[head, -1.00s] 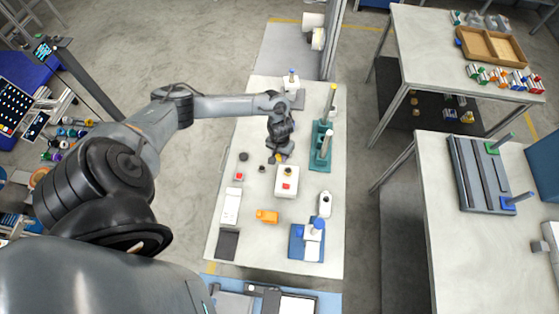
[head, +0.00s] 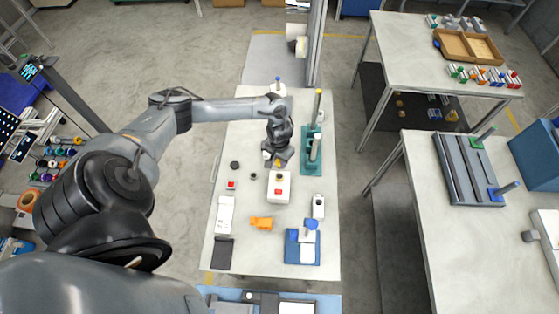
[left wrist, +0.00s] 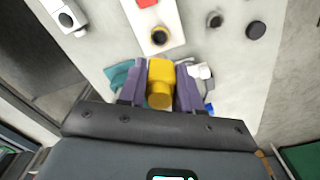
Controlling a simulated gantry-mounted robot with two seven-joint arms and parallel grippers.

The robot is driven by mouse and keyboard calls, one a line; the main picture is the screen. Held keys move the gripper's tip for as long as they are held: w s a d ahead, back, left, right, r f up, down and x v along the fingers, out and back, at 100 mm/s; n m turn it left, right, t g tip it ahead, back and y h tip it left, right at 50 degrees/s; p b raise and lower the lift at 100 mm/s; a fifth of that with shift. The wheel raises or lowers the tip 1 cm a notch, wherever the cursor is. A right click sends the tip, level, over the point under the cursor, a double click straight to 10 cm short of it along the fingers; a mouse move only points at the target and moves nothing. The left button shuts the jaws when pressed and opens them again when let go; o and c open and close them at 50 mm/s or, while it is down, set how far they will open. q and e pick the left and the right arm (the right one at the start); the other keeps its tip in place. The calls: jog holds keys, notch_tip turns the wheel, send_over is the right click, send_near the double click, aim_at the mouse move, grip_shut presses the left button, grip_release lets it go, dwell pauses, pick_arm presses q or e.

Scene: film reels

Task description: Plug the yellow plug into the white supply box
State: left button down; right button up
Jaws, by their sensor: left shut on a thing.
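My left gripper (head: 279,161) is shut on the yellow plug (left wrist: 160,82), which sits between its two purple fingers in the left wrist view. In the head view only a small bit of the plug shows below the gripper. The white supply box (head: 279,197), with a red button on top, stands on the table just nearer than the gripper. The box also shows in the left wrist view (left wrist: 172,14), with a dark round socket (left wrist: 159,36) facing up. The plug appears apart from the box. My right gripper is out of view.
A teal stand (head: 312,168) with upright posts is close to the gripper's right. Dark round pieces (head: 235,165) lie to its left. An orange part (head: 261,223), a white device (head: 318,207) and a blue fixture (head: 292,252) are nearer on the table.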

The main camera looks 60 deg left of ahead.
pick_arm(q)
notch_tip(320, 180, down, 2)
jog(key=shift+f+b, duration=0.2)
jog(key=shift+b, duration=0.7)
notch_tip(320, 180, down, 2)
jog(key=shift+f+b, duration=0.2)
jog(key=shift+b, duration=0.1)
jog(key=shift+f, duration=0.7)
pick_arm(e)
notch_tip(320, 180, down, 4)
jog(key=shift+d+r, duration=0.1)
pick_arm(q)
jog(key=shift+b, duration=0.3)
jog(key=shift+f, duration=0.15)
jog(key=shift+f+b, duration=0.75)
jog(key=shift+f, duration=1)
jog(key=c, duration=0.7)
grip_release()
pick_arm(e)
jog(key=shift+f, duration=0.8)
